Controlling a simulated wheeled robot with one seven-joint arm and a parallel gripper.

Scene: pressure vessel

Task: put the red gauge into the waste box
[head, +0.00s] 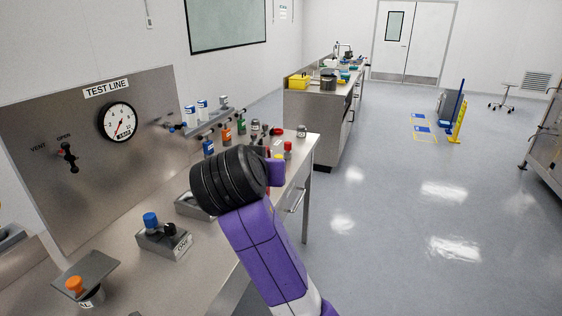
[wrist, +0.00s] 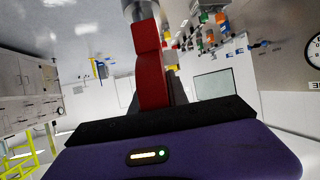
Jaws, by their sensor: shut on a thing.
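My gripper (wrist: 149,30) is shut in the wrist view, its long red finger reaching up from the purple hand. At its tip is a grey metallic round thing (wrist: 139,9), cut off by the top edge; I cannot tell whether it is the red gauge. A small red-topped item (head: 288,147) stands on the near bench, too small to identify. A yellow box (head: 298,81) sits on the far bench; no label shows it to be the waste box.
The near steel bench (head: 125,280) carries a test panel (head: 60,130) with a dial, a blue-knobbed block (head: 163,238), an orange-knobbed fitting (head: 78,288) and several small bottles. The far bench (head: 318,115) stands beyond it. Open floor (head: 400,220) lies to the right.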

